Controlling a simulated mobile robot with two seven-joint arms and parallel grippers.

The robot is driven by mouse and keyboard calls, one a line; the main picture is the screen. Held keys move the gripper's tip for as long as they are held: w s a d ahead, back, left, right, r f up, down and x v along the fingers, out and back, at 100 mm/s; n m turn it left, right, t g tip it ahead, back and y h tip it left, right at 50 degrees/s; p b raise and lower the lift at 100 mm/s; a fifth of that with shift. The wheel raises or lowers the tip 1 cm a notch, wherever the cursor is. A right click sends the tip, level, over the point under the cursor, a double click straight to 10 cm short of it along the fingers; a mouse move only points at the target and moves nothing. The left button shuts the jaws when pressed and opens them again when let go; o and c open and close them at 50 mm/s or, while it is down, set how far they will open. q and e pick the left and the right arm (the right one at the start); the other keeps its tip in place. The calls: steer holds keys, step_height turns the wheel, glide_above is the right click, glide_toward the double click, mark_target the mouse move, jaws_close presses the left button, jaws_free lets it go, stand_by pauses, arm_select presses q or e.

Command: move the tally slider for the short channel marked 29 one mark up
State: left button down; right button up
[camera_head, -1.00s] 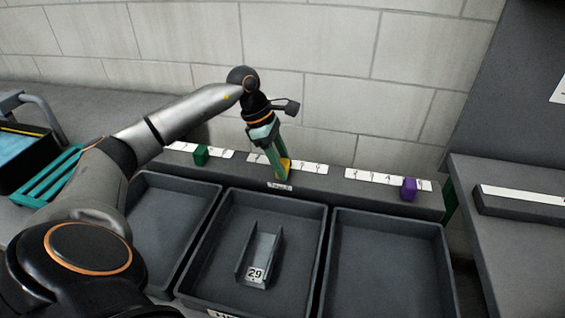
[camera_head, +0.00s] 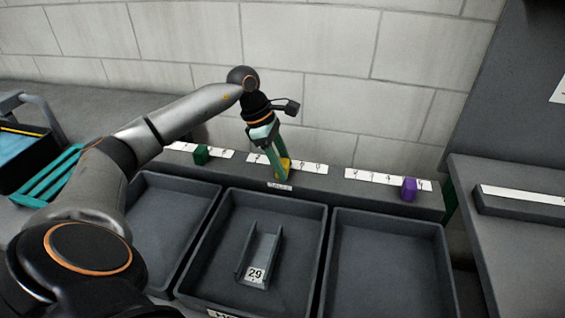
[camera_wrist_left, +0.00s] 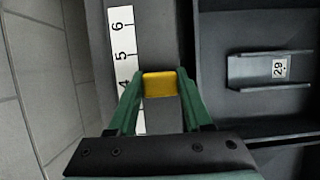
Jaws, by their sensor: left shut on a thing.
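The short channel marked 29 (camera_head: 262,250) lies in the middle grey tray (camera_head: 318,240); it also shows at the right of the left wrist view (camera_wrist_left: 268,70). Behind that tray, the yellow tally slider (camera_head: 285,166) sits on the rail at the middle white scale (camera_head: 314,168). My left gripper (camera_wrist_left: 161,88) is shut on the yellow slider (camera_wrist_left: 160,85), its green fingers on either side. In the left wrist view the slider appears beside the 4, with 5 and 6 clear beyond it. The lower marks are mostly hidden by the gripper. My right gripper is not in view.
A green slider (camera_head: 201,155) stands at the left scale and a purple slider (camera_head: 409,189) at the right scale. The left tray (camera_head: 170,220) and right tray (camera_head: 390,255) look empty. A block wall (camera_head: 330,60) rises behind the rail.

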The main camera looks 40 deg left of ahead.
mark_target(305, 179)
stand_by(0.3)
arm_select(q)
steer(key=w+d, duration=0.1)
steer(key=w+d+p, duration=0.1)
steer(key=d, duration=0.1)
steer(key=shift+d+r, duration=0.1)
steer(key=shift+d, duration=0.2)
steer(key=shift+c, duration=1.6)
jaws_free()
steer(key=v, duration=1.2)
steer(key=shift+r, duration=0.2)
steer(key=shift+s+a, duration=0.1)
steer(key=shift+s, duration=0.05)
